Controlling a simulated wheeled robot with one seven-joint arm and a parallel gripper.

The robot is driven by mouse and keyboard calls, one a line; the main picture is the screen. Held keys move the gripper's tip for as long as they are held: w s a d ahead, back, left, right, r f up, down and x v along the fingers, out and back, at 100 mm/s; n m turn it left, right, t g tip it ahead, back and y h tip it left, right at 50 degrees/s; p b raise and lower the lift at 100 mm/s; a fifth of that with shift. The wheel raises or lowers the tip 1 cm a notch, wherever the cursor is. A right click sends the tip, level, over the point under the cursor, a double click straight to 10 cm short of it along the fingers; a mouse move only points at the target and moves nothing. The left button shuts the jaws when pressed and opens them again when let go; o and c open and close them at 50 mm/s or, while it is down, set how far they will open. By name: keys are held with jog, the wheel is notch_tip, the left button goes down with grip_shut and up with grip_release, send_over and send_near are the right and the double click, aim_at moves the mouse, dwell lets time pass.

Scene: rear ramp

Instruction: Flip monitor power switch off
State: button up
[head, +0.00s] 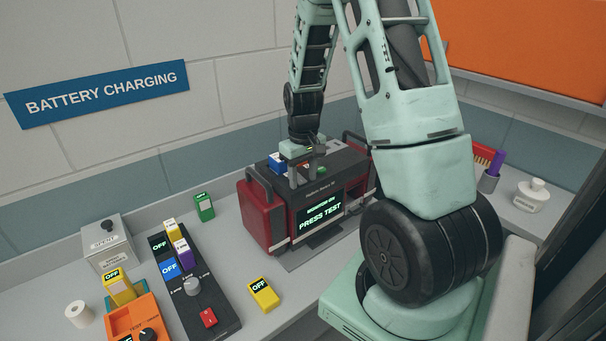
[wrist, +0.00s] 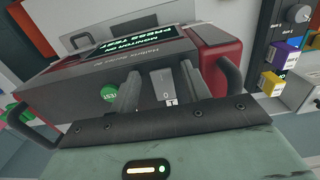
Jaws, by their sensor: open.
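The monitor (head: 268,213) is a dark box with red ends and side handles, standing on the counter. Its screen (head: 320,212) reads "MONITOR ON" and "PRESS TEST". In the wrist view, a grey rocker switch (wrist: 165,86) marked 0 and I sits on the monitor's top (wrist: 85,72). A green TEST button (wrist: 109,93) is left of it. My gripper (wrist: 158,85) is open, pointing down, with its fingers either side of the switch. Contact cannot be told. In the head view, my gripper (head: 306,172) is over the monitor's top and the switch is hard to make out.
Left of the monitor are a black panel (head: 212,318) with a knob and coloured OFF batteries, a grey box (head: 107,240), an orange tester (head: 150,325) and a loose yellow battery (head: 263,294).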

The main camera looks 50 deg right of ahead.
jog(key=c, duration=1)
jog(key=shift+w+r+g+p, duration=0.2)
jog(key=shift+r+g+p, duration=0.3)
jog(key=shift+p, duration=0.6)
jog(key=shift+w+d+f+g+y+p, duration=0.1)
jog(key=shift+f+g+y+p, duration=0.1)
jog(key=shift+g+p, duration=0.25)
jog(key=shift+w+d+f+g+y+p, duration=0.1)
jog(key=shift+g+y+p, duration=0.1)
jog(key=shift+g+p, duration=0.25)
jog(key=o, duration=1)
jog(key=shift+a, duration=0.1)
jog(key=shift+r, duration=0.1)
jog(key=b+v, duration=0.5)
jog(key=v, duration=1.2)
jog(key=shift+w+r, duration=0.1)
